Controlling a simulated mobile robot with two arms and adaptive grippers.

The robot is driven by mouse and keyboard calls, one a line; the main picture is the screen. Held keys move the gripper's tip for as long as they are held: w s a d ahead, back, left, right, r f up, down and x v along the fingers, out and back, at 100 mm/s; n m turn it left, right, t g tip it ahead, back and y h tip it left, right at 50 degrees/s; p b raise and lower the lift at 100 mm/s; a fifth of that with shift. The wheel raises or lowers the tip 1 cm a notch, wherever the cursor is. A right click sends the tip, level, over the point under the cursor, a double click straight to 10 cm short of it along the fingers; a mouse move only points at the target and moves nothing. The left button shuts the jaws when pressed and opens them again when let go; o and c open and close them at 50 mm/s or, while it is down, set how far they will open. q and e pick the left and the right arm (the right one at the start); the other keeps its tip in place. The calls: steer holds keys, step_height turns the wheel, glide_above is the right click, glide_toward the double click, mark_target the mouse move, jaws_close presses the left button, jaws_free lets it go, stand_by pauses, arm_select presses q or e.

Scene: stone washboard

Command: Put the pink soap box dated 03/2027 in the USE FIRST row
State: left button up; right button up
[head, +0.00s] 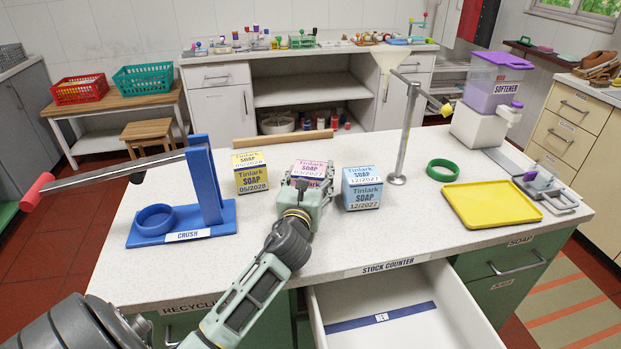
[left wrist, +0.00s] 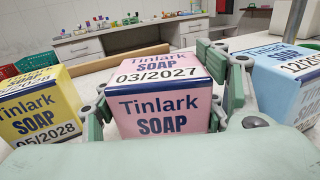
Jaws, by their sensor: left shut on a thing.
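The pink Tinlark soap box (head: 313,167) dated 03/2027 stands on the white stock counter (head: 240,262). My left gripper (head: 305,184) is shut on it, with fingers on both sides; the box fills the middle of the left wrist view (left wrist: 160,100). Its lower part is hidden by the gripper in the head view. A yellow soap box (head: 250,174) dated 05/2028 stands to its left. A light blue soap box (head: 362,188) dated 12/2027 stands to its right. I can read no USE FIRST label. My right gripper is not in view.
An open white drawer (head: 440,305) with a blue strip (head: 381,317) juts out in front. A blue crusher (head: 205,185) stands left. A metal post (head: 404,140), green ring (head: 442,170), yellow tray (head: 490,204) and softener dispenser (head: 487,105) stand right. A wooden bar (head: 283,139) lies behind the boxes.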

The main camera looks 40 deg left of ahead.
arm_select(q)
steer(key=o, duration=1.4)
steer(key=shift+f, duration=0.15)
steer(key=shift+o, duration=0.2)
